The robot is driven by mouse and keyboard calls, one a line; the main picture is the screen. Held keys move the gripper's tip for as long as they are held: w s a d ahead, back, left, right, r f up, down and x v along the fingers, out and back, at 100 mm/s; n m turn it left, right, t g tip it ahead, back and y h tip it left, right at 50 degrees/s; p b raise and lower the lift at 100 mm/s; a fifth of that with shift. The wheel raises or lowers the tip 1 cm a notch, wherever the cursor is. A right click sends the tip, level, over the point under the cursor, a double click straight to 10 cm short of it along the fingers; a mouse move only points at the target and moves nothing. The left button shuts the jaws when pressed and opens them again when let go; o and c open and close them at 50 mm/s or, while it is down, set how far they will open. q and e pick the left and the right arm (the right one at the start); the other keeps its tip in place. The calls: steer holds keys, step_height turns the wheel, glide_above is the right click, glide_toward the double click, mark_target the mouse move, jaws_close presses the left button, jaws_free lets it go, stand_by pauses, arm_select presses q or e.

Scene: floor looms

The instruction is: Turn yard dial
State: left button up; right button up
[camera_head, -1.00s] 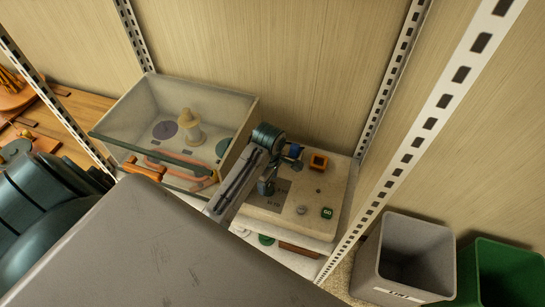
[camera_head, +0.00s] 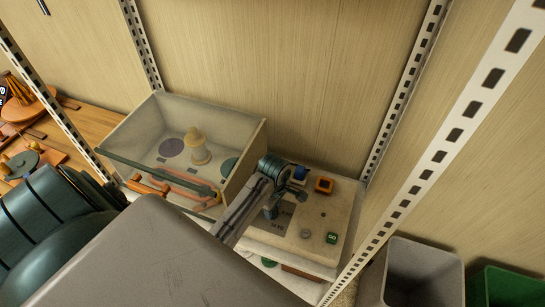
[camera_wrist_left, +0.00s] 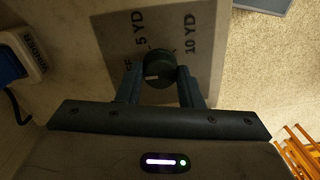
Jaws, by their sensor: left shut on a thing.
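The yard dial (camera_wrist_left: 158,62) is a dark round knob with a pale pointer mark, on a grey label plate (camera_wrist_left: 203,62) of the beige panel (camera_head: 318,218). The plate reads "5 YD" and "10 YD", with another marking partly hidden by the knob. My left gripper (camera_wrist_left: 159,76) is shut on the dial, one finger on each side of it. In the head view my left gripper (camera_head: 271,208) reaches down onto the panel's left part, and mostly hides the dial there. My right gripper is not in view.
White slotted posts (camera_head: 145,50) frame the shelf. A grey bin (camera_head: 427,270) stands right.

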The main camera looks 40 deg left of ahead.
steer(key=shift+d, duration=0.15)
arm_select(q)
steer(key=shift+m, duration=0.8)
steer(key=m, duration=1)
steer(key=shift+m+y, duration=0.3)
steer(key=shift+m, duration=0.9)
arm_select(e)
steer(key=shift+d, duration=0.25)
arm_select(q)
steer(key=o, duration=1)
